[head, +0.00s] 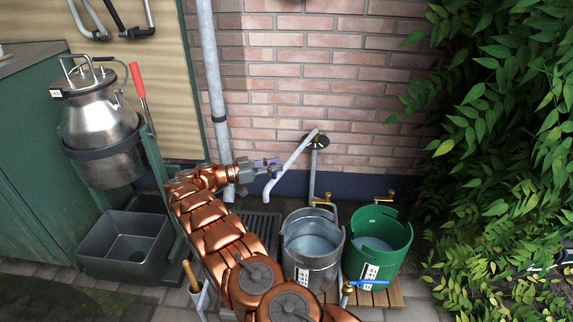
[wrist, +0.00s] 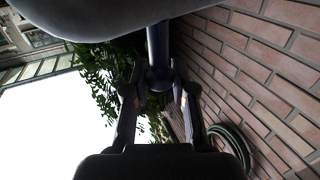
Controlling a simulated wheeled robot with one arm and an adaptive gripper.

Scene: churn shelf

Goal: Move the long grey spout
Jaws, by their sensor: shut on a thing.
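The long grey spout (head: 296,155) comes out from a dark round wall fitting (head: 316,140) and slants down to the left. Its lower end hangs over the floor left of the metal bucket. My gripper (head: 270,164) reaches in from the left beside the spout's middle. In the wrist view its fingers (wrist: 159,84) are shut on a dark bluish handle (wrist: 157,45). The handle runs up to a large grey surface (wrist: 110,15) close to the camera, which looks like the spout. The fingers partly hide the handle's end.
A metal bucket (head: 301,268) and a green bucket (head: 392,262) with water stand on wooden slats at right. A dark floor grate (head: 263,222) lies left of them. A vertical pipe (head: 213,80) rises behind my arm. A steel churn (head: 100,125) stands left above a grey basin (head: 125,262).

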